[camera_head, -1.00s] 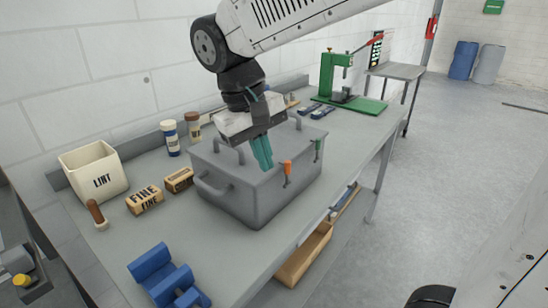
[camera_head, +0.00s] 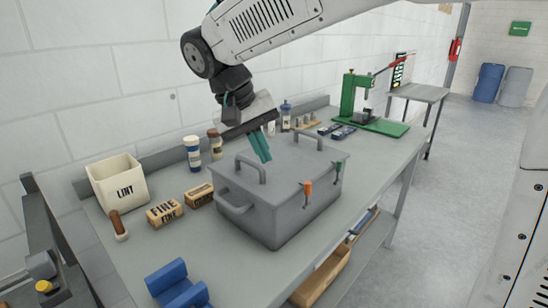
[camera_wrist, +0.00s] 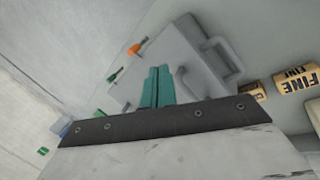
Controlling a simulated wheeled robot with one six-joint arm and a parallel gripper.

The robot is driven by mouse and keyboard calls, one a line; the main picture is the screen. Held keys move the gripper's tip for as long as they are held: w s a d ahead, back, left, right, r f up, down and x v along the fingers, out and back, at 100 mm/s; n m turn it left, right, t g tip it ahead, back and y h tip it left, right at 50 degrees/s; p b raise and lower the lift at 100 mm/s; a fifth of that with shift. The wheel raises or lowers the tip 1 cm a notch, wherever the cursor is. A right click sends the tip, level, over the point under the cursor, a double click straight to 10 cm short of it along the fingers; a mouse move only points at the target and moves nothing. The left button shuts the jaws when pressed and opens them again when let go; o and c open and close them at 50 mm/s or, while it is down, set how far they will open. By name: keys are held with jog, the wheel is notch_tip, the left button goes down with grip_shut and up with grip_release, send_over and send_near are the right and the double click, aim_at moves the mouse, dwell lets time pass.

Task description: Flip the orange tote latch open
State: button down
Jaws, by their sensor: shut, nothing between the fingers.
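The grey tote (camera_head: 285,212) stands closed on the bench, with handles on its lid and left end. Its orange latch (camera_head: 307,190) hangs on the front face near the right, and a green latch (camera_head: 338,171) is at the right corner. In the wrist view the orange latch (camera_wrist: 134,48) and green latch (camera_wrist: 114,75) lie beyond and left of the fingers. My gripper (camera_head: 261,147) is shut and empty, its teal fingers above the lid's back part, apart from the orange latch. The shut fingers also show in the wrist view (camera_wrist: 158,88).
A white LINT bin (camera_head: 123,187), FINE blocks (camera_head: 165,212) and bottles (camera_head: 192,153) stand left of and behind the tote. A green press (camera_head: 360,103) stands at the back right. The bench front of the tote is clear.

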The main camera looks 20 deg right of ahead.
aim_at(294, 191)
jog(key=x, duration=0.8)
jog(key=shift+d+f, duration=0.25)
jog(key=shift+f, duration=0.1)
jog(key=d, duration=0.2)
jog(key=shift+s+d+r, duration=0.1)
jog(key=shift+d+r, duration=0.1)
jog(key=shift+d, duration=0.65)
